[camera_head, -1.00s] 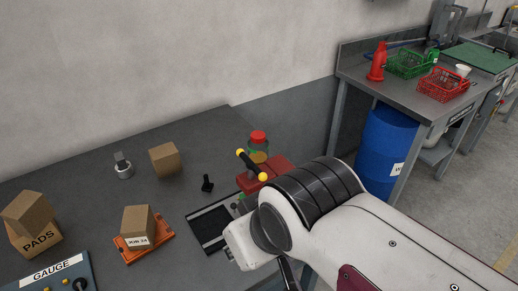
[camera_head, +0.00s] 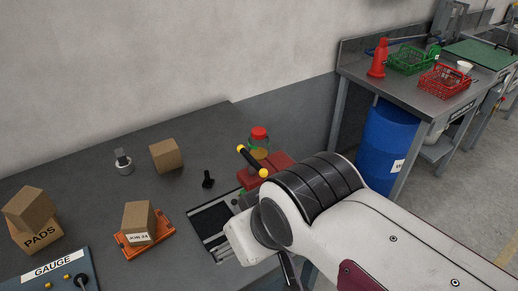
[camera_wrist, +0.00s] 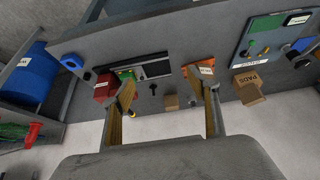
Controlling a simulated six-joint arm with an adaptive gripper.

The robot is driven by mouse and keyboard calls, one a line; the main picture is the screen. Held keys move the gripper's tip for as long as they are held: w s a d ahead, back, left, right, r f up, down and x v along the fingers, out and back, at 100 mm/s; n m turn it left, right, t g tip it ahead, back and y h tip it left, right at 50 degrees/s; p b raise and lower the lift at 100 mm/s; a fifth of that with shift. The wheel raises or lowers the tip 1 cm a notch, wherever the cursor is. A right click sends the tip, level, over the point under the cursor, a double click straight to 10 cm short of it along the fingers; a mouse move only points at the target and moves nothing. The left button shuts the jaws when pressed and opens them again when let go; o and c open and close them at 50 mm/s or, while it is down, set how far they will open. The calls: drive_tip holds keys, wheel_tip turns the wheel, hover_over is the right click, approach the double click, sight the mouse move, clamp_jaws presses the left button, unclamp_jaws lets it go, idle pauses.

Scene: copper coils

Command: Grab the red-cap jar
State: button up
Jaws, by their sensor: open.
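The red-cap jar (camera_head: 259,135) stands near the back right edge of the dark table in the head view, its lower part hidden behind a black handle with yellow ends (camera_head: 252,161) and a red block (camera_head: 278,171). In the wrist view I cannot clearly make out the jar; the left finger covers part of the area beside the red block (camera_wrist: 103,87). My gripper (camera_wrist: 158,80) is open, its two fingers wide apart above the table with nothing between them.
A black tray (camera_head: 205,217) and a small black part (camera_head: 208,180) lie left of my arm. Cardboard boxes (camera_head: 166,155), an orange tray (camera_head: 150,245) and a gauge panel (camera_head: 53,270) stand further left. A blue barrel (camera_head: 386,145) stands beyond the table's right edge.

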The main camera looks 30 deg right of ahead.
sight(253, 138)
drive_tip(key=w+a+r+m+t+y, duration=0.1)
drive_tip(key=w+r+m, duration=0.1)
drive_tip(key=w+m, duration=0.35)
drive_tip(key=w+a+r+m+t, duration=0.2)
drive_tip(key=w, duration=0.7)
drive_tip(key=w+a+r+m+t+y, duration=0.1)
drive_tip(key=w+r+m, duration=0.2)
drive_tip(key=w, duration=0.5)
drive_tip(key=w+d+m+t+h, duration=0.25)
drive_tip(key=w+m, duration=0.35)
drive_tip(key=w, duration=0.3)
drive_tip(key=w+d+m+t+h, duration=0.1)
drive_tip(key=w+d+m, duration=0.2)
drive_tip(key=w+m, duration=0.45)
drive_tip(key=w+d+f+m+g+h, duration=0.1)
drive_tip(key=w+d+f+m+h, duration=0.75)
drive_tip(key=d+m, duration=0.35)
drive_tip(key=s+d+f+m+g+h, duration=0.2)
drive_tip(key=s+f+m, duration=0.1)
drive_tip(key=f+m, duration=0.1)
drive_tip(key=s+d+f+m+g+h, duration=0.3)
drive_tip(key=f+m, duration=0.2)
drive_tip(key=m, duration=0.1)
drive_tip(key=s+d+f+m+g+h, duration=0.2)
drive_tip(key=s+f+m+g, duration=0.1)
drive_tip(key=f+m, duration=0.2)
drive_tip(key=shift+d+m+h, duration=0.15)
drive_tip(key=shift+m+h, duration=0.15)
drive_tip(key=shift+x, duration=1.3)
